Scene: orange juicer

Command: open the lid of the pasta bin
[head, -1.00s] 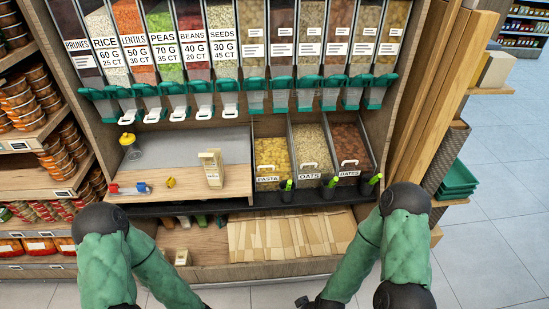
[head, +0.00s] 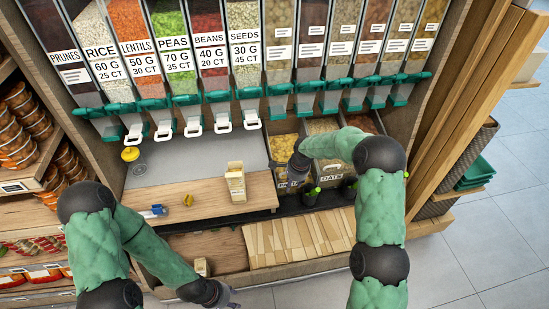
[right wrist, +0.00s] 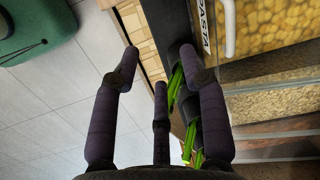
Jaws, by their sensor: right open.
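The pasta bin (head: 282,146) is the leftmost of three clear bins on the shelf, filled with yellow pasta.
Oats (head: 322,126) and dates bins stand right of the pasta. Black holders with green-handled scoops (head: 311,194) hang along the front edge, close to my right fingers. A paper bag (head: 236,182) stands on the wooden counter (head: 200,205). Dispensers with teal spouts (head: 218,96) hang above.

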